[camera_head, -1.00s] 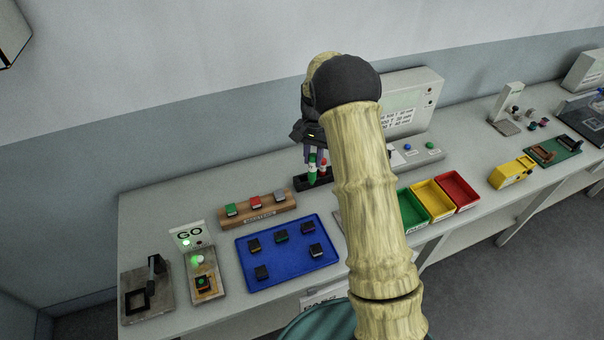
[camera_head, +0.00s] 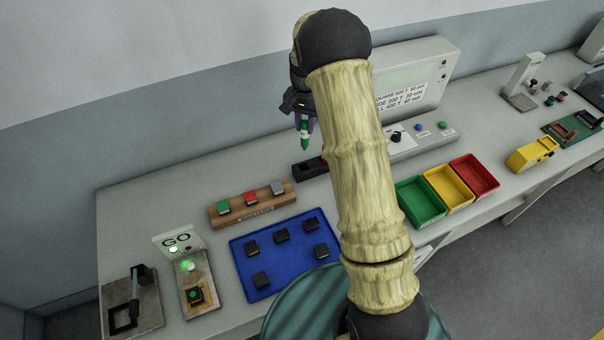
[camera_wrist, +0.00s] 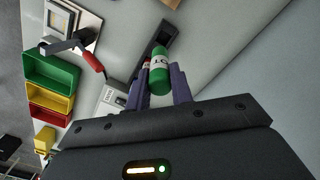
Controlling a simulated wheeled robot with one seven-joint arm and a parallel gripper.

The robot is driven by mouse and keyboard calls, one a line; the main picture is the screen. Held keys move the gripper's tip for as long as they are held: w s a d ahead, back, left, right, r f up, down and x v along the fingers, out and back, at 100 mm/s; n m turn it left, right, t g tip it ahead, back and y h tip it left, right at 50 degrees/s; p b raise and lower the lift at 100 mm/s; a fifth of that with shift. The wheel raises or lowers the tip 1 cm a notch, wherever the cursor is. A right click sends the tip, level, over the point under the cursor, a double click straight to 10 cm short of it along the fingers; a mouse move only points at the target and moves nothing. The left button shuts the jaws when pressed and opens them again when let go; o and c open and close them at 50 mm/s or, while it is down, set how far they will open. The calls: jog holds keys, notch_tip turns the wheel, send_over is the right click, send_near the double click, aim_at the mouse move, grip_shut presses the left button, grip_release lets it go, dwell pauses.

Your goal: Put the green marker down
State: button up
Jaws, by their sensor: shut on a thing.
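The green marker (camera_head: 304,133) hangs upright below my gripper (camera_head: 304,121), above the back of the bench. In the wrist view my gripper (camera_wrist: 164,82) is shut on the green marker (camera_wrist: 159,66), which has a white label band with dark lettering. The black marker holder (camera_head: 309,168) stands on the bench beneath it, partly hidden by my arm. The holder also shows in the wrist view (camera_wrist: 160,42). A red part, likely the red marker, shows beside the green one in the wrist view (camera_wrist: 145,65).
A wooden block with coloured buttons (camera_head: 251,206) and a blue tray (camera_head: 241,268) with several dark pieces lie left of my arm. Green (camera_head: 418,204), yellow (camera_head: 447,189) and red (camera_head: 475,176) bins stand to the right. Bare bench (camera_head: 165,200) lies at the back left.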

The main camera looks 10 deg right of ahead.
aim_at(304, 146)
jog(key=f+b, duration=0.1)
jog(key=f, duration=0.1)
jog(key=w+f+b, duration=0.1)
jog(key=f+b, duration=0.1)
jog(key=shift+f, duration=0.25)
jog(key=shift+r, duration=0.1)
jog(key=shift+f+p, duration=0.8)
jog(key=shift+f, duration=2.3)
jog(key=shift+f+p, duration=0.65)
jog(key=shift+f, duration=1.25)
jog(key=shift+f, duration=0.1)
